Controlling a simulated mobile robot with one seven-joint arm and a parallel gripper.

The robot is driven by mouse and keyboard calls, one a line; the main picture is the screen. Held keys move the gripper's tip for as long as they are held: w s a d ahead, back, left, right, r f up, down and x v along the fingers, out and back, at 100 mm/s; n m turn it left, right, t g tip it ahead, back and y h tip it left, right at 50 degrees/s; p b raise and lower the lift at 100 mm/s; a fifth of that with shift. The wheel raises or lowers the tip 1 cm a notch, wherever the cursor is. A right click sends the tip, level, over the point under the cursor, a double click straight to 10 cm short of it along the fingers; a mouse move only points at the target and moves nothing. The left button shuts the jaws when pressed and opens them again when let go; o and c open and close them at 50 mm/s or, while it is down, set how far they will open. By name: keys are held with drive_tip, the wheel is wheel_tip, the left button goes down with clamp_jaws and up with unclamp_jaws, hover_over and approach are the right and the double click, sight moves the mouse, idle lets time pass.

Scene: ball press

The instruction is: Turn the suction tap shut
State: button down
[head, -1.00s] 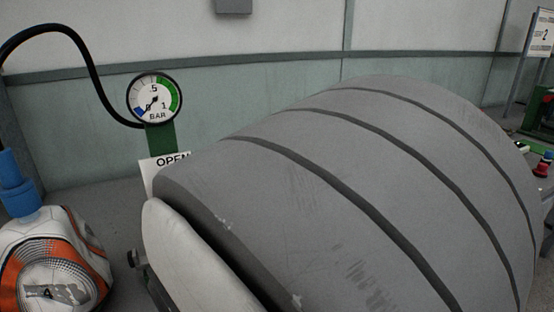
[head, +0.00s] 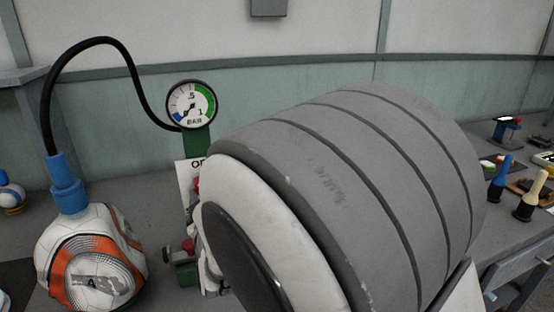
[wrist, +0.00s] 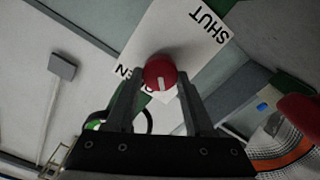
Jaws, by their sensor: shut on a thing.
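The red tap knob (wrist: 160,72) sits between the two fingers of my gripper (wrist: 161,100) in the wrist view, and my gripper is shut on it. A white mark on the knob points down in that picture, near the word OPEN. The white label plate (wrist: 178,45) behind it reads SHUT at the upper right and OPEN at the lower left. In the head view my large grey arm hides my gripper and most of the plate; only a strip of the label (head: 186,175) shows. The round pressure gauge (head: 191,103) has its needle towards the lower left, by the blue band.
A white and orange ball (head: 90,260) stands left with a blue fitting (head: 68,185) on top. A black hose (head: 88,42) arches from the fitting to the gauge. Blue and cream-handled tools (head: 515,190) stand on the bench at right. A wall runs behind.

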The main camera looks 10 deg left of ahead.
drive_tip(key=shift+n+p, duration=1.6)
drive_tip(key=shift+n, duration=2.7)
drive_tip(key=shift+c, duration=1.4)
unclamp_jaws()
drive_tip(key=shift+s+f, duration=0.1)
